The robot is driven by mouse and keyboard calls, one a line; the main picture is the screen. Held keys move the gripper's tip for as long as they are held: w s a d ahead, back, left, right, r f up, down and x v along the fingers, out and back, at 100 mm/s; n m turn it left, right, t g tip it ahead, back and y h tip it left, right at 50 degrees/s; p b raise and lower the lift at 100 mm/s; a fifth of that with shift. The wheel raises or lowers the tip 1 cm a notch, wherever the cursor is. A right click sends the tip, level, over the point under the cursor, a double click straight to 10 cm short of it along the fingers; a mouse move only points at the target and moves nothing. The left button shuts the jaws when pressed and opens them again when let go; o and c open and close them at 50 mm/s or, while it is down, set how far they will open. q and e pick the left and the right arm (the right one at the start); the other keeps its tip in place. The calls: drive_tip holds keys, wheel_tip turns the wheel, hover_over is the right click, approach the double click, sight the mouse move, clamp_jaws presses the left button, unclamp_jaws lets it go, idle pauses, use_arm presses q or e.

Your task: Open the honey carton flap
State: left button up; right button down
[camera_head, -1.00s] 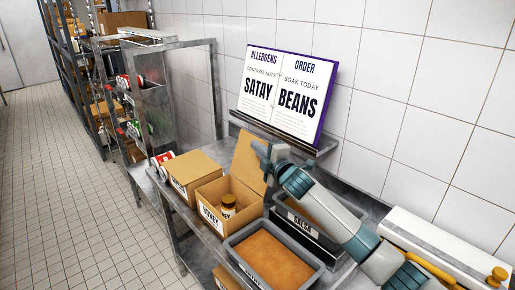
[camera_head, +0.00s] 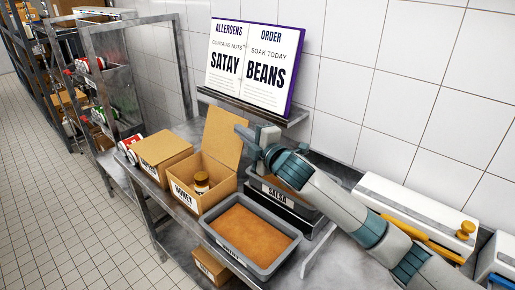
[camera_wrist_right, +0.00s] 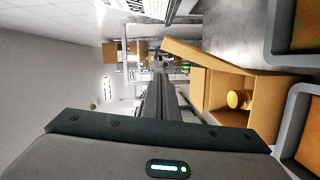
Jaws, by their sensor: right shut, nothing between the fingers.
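The honey carton (camera_head: 198,196) stands on the metal table in the head view, its label facing front. Its flap (camera_head: 224,137) stands raised at the back, and a jar (camera_head: 201,182) shows inside. My right gripper (camera_head: 243,131) is shut and empty, just right of the raised flap's upper part; I cannot tell if they touch. In the right wrist view the open carton (camera_wrist_right: 251,100) lies to the right of the shut fingers (camera_wrist_right: 166,88), with its flap (camera_wrist_right: 215,55) and jar (camera_wrist_right: 238,99) visible. My left gripper is out of view.
A closed carton (camera_head: 161,151) stands left of the honey carton. A grey tub with orange-brown contents (camera_head: 222,245) is in front, and a salsa tub (camera_head: 284,205) sits under my right arm. A sign (camera_head: 251,68) stands behind on a ledge (camera_head: 256,108).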

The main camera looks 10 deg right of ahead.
drive_tip(key=b+v, duration=0.2)
drive_tip(key=v, duration=0.6)
